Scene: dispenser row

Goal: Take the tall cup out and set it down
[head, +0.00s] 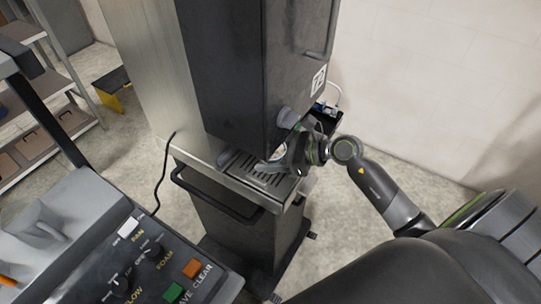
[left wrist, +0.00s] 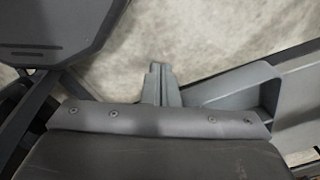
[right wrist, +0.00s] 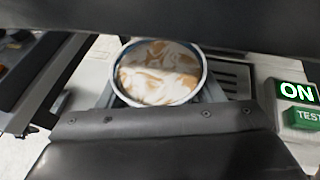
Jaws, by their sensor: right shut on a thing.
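The tall cup (right wrist: 160,75) is seen from above in the right wrist view. It has a pale blue-grey rim and holds a white and brown foamy drink. My right gripper (head: 278,160) is shut on the cup, with a finger on each side of it. In the head view the cup (head: 277,153) is partly hidden by the gripper and the dispenser body, over the slotted drip tray (head: 262,180). I cannot tell whether it touches the tray. My left gripper (left wrist: 160,85) shows in its wrist view with its fingers together and nothing between them.
The dark dispenser (head: 245,70) overhangs the cup closely. A green ON sign (right wrist: 297,92) is at right. Shelves stand far left.

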